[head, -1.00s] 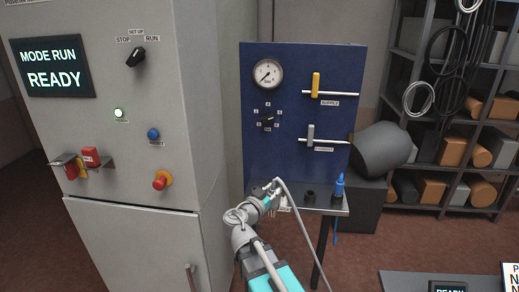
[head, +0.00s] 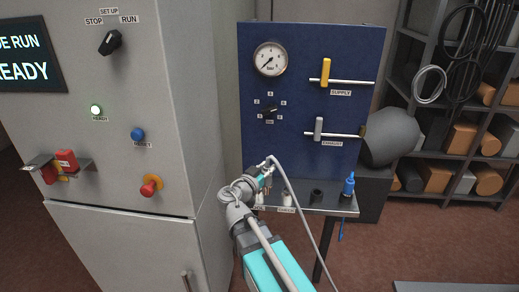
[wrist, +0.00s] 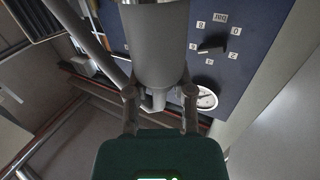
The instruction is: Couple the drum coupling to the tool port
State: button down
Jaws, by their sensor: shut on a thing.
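My gripper (wrist: 160,98) is shut on a grey cylindrical piece (wrist: 155,45), which I take to be the drum coupling. The cylinder fills the top middle of the wrist view, with a smaller grey end between the fingers. In the head view, my gripper (head: 265,176) is just above the left part of the panel's shelf (head: 335,207). A grey hose (head: 297,209) runs from it down to the right. A pale fitting (head: 287,199) stands on the shelf to its right. The shelf labels are too small to read surely, so I cannot tell which fitting is the tool port.
A black fitting (head: 316,196) and a blue connector (head: 348,187) stand farther right on the shelf. The blue panel (head: 315,110) carries a gauge (head: 270,59), a dial (head: 270,113) and two valve handles. A grey cabinet (head: 120,220) stands close on the left.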

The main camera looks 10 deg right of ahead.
jog(key=shift+w+d, duration=0.1)
dwell(0.3)
jog(key=shift+w, duration=0.1)
jog(key=w+f+m+g+h+b, duration=0.3)
jog(key=w+g, duration=0.1)
jog(key=w, duration=0.9)
jog(key=shift+w+a+m+g, duration=0.2)
jog(key=shift+w+m+g, duration=0.1)
jog(key=shift+w, duration=0.05)
jog(key=shift+f, duration=0.15)
notch_tip(320, 180, down, 9)
jog(key=b, duration=0.9)
dwell(0.8)
jog(key=shift+f+b, duration=0.35)
jog(key=shift+b, duration=0.25)
dwell(1.2)
jog(key=shift+c, duration=2)
grip_release()
